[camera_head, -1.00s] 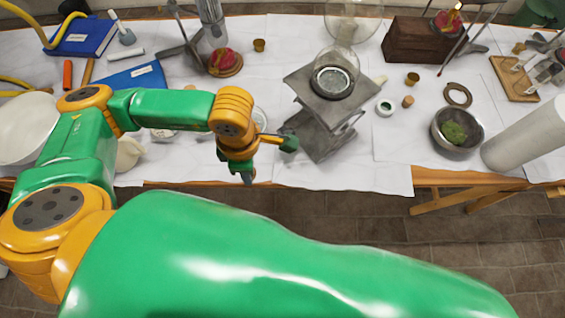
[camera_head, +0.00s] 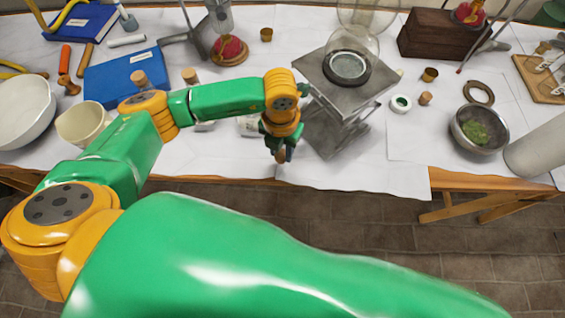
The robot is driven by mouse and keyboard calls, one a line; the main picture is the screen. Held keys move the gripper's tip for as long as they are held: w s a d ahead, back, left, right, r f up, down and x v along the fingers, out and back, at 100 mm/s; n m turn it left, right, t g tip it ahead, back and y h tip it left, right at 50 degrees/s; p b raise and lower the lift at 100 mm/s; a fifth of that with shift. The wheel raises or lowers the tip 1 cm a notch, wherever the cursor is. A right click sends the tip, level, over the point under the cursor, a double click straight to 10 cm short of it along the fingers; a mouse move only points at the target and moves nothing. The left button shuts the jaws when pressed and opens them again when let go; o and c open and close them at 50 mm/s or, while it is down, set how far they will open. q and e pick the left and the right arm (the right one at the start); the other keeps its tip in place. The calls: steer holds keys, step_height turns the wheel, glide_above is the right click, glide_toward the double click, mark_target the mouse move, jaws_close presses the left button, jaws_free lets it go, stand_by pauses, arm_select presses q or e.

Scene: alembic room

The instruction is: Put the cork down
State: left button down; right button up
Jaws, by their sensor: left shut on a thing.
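My left gripper (camera_head: 280,147) points down over the front edge of the white-covered table, just left of the lab jack. It is shut on the cork (camera_head: 281,157), a small brown piece showing at its fingertips. The fingers hide most of the cork, and I cannot tell whether it touches the table. My right gripper is not in view.
The lab jack (camera_head: 345,82) bears a round glass vessel close to the right of my gripper. A cream mug (camera_head: 82,124) and white bowl (camera_head: 25,112) stand left. Another cork (camera_head: 425,98) and a metal bowl (camera_head: 480,128) stand right. Paper right of the jack is partly clear.

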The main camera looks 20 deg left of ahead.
mark_target(282, 151)
arm_select(q)
steer(key=shift+w+f+b, duration=0.3)
steer(key=shift+f+b, duration=0.05)
steer(key=shift+f, duration=0.25)
step_height(282, 151, down, 3)
steer(key=b, duration=0.2)
steer(key=shift+b, duration=0.35)
steer(key=shift+r+p, duration=0.2)
steer(key=shift+p, duration=0.1)
steer(key=shift+f, duration=0.2)
steer(key=c, duration=0.6)
jaws_free()
steer(key=shift+r, duration=0.1)
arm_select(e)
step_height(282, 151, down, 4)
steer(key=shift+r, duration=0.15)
arm_select(q)
steer(key=shift+o, duration=0.2)
steer(key=shift+w+r, duration=0.1)
steer(key=shift+r, duration=0.35)
step_height(282, 151, up, 11)
steer(key=shift+r, duration=0.2)
